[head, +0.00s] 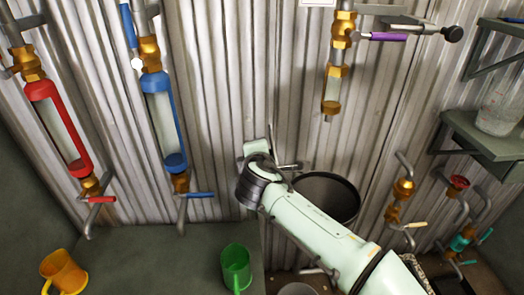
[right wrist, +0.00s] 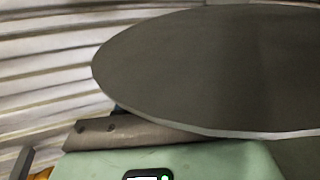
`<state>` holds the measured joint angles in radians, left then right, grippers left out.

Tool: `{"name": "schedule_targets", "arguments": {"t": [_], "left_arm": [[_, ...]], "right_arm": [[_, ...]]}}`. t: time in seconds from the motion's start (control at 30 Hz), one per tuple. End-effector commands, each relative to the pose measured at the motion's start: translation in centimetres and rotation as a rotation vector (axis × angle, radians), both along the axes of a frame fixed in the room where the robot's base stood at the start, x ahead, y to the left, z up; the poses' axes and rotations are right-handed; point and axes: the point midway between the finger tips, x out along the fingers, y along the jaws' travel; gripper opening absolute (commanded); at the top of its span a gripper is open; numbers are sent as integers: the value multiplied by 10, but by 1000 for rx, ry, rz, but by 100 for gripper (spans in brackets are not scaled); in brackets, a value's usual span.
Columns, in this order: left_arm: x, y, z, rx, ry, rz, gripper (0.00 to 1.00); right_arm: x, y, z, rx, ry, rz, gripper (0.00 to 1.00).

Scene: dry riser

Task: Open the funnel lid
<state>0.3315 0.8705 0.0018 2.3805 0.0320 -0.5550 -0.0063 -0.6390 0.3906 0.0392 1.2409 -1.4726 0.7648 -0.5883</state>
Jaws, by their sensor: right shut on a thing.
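A dark round funnel (head: 335,192) stands against the corrugated wall, partly behind my right arm in the head view. A flat grey disc, seemingly the funnel lid (right wrist: 210,70), fills much of the right wrist view, with a thin pale rim. My right gripper (head: 268,152) is at the upper left of the funnel in the head view. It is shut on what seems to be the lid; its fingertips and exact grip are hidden. In the right wrist view a grey finger part (right wrist: 140,132) lies at the disc's lower edge. My left gripper is not in view.
Red-framed (head: 60,125) and blue-framed (head: 163,120) sight tubes hang on the wall at left. A brass pipe with a purple-handled valve (head: 385,36) hangs above the funnel. A green mug (head: 236,268) and an orange mug (head: 64,272) stand low at left. A shelf (head: 480,135) holds a clear jug.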

Motion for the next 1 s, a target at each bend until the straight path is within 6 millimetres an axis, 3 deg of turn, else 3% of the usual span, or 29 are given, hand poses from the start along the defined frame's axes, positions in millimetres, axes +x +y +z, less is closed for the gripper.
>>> {"name": "schedule_targets", "arguments": {"t": [0.2,0.23,0.3,0.67,0.77,1.0], "left_arm": [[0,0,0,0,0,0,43],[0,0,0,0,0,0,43],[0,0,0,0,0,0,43],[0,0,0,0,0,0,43],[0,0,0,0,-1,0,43],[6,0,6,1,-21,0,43]], "right_arm": [[0,1,2,1,-3,3,0],[0,1,1,2,-3,3,42],[0,0,1,2,-3,3,59],[-4,1,3,1,-1,2,59],[-16,1,8,3,-2,4,59],[-66,3,29,3,-3,5,59]]}}
